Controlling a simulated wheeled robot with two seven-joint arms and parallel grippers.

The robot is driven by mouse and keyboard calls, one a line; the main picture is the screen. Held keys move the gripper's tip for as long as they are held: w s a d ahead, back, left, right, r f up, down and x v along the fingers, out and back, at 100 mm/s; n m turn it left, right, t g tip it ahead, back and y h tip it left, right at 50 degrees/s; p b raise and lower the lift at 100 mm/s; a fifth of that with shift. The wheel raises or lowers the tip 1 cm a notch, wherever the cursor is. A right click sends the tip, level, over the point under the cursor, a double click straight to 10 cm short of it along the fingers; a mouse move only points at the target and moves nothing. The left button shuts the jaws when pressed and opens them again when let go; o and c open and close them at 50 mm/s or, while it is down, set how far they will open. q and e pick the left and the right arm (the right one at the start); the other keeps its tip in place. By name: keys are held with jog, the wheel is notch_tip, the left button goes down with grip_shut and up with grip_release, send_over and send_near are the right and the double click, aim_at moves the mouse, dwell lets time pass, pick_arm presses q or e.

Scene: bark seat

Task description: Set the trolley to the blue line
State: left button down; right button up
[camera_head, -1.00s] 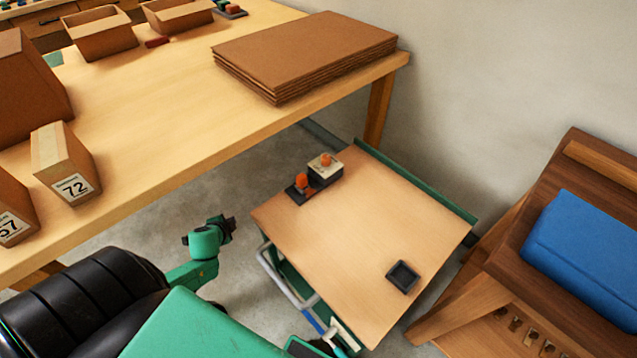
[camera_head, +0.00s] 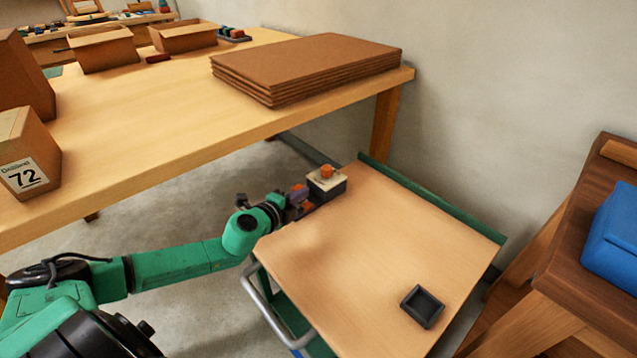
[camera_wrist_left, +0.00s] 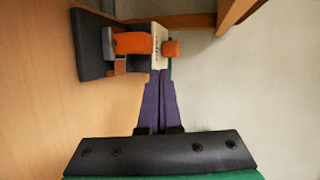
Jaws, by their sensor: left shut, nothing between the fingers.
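The trolley (camera_head: 375,240) has a pale wooden top, a green rim along its far side and a grey bar handle (camera_head: 272,308) at its near left. My right gripper is out of view.
A wooden table (camera_head: 160,120) with stacked brown boards (camera_head: 305,68) and cartons stands behind and left. A small black tray (camera_head: 422,306) lies on the trolley top. A brown wooden bench (camera_head: 575,270) with a blue block (camera_head: 612,235) stands right, close to the trolley.

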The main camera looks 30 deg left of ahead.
aim_at(324, 176)
pick_arm(q)
jog(key=x, duration=0.7)
jog(key=shift+w+r, duration=0.25)
jog(key=shift+w, duration=0.8)
